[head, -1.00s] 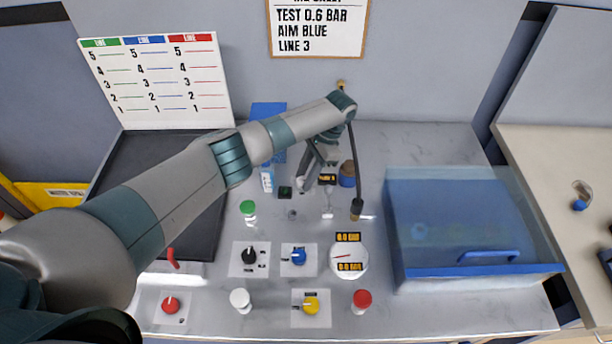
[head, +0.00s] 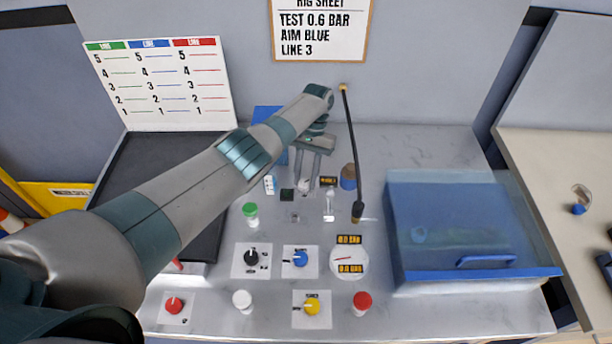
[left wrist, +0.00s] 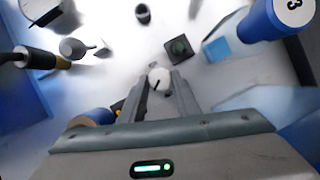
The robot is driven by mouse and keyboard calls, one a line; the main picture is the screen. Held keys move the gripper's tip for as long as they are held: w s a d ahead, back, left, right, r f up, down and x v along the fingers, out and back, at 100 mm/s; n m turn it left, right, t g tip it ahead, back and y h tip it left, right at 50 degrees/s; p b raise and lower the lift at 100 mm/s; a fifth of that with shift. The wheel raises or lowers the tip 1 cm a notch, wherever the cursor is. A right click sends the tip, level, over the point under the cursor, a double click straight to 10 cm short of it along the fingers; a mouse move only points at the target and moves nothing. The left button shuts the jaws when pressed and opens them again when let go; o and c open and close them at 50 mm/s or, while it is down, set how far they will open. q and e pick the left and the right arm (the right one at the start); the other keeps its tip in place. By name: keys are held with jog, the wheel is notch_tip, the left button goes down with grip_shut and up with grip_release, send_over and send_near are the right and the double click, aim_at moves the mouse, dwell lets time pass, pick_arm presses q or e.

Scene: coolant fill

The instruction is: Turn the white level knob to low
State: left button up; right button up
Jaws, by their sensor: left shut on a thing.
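The white level knob (left wrist: 158,79), with a dark pointer mark, sits between my left fingertips (left wrist: 159,84) in the left wrist view. The fingers are shut on it. In the head view my left gripper (head: 305,172) points down at the back middle of the bench. There the fingers largely hide the knob, and its label and setting cannot be read. My right gripper is not in view.
A dark square button block (left wrist: 180,48) is close by the fingers. Black (head: 251,257), blue (head: 300,258) and yellow (head: 312,306) knobs and a gauge (head: 348,262) are nearer the front.

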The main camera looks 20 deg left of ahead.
pick_arm(q)
jog(key=shift+w+r, duration=0.1)
dwell(0.4)
jog(key=o, duration=1)
jog(key=shift+o, duration=0.2)
jog(key=b+v, duration=0.6)
jog(key=v, duration=1.1)
jog(key=shift+r+b, duration=0.2)
jog(key=shift+b, duration=0.1)
